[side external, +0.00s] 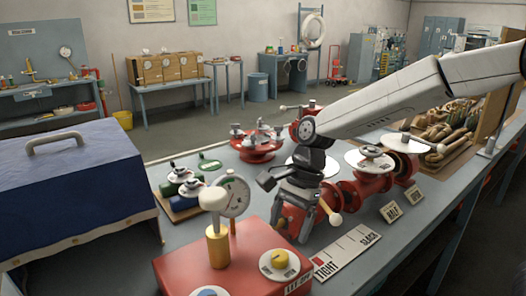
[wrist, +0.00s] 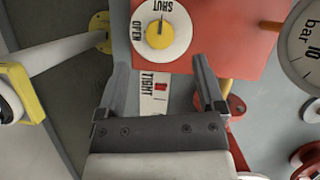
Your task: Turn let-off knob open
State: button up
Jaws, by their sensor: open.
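The let-off knob is a yellow knob (side external: 281,260) on a round white dial, on top of a red box (side external: 225,270) at the near edge of the bench. In the wrist view the knob (wrist: 160,33) shows at the top, its dial marked SHUT and OPEN. Its dark pointer line appears to aim toward SHUT. My gripper (side external: 292,220) hangs beyond the box, over the bench, apart from the knob. In the wrist view its open fingers (wrist: 160,68) point toward the dial with nothing between them.
A yellow post with a white ball top (side external: 216,245) and a gauge (side external: 232,196) stand beside the knob. A TIGHT/SLACK scale (side external: 347,252) lies right of the box. Red flanged pipework (side external: 370,185) lies behind my gripper. A blue-covered case (side external: 70,180) is at left.

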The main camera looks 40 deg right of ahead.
aim_at(280, 254)
jog(key=shift+x, duration=3)
grip_shut()
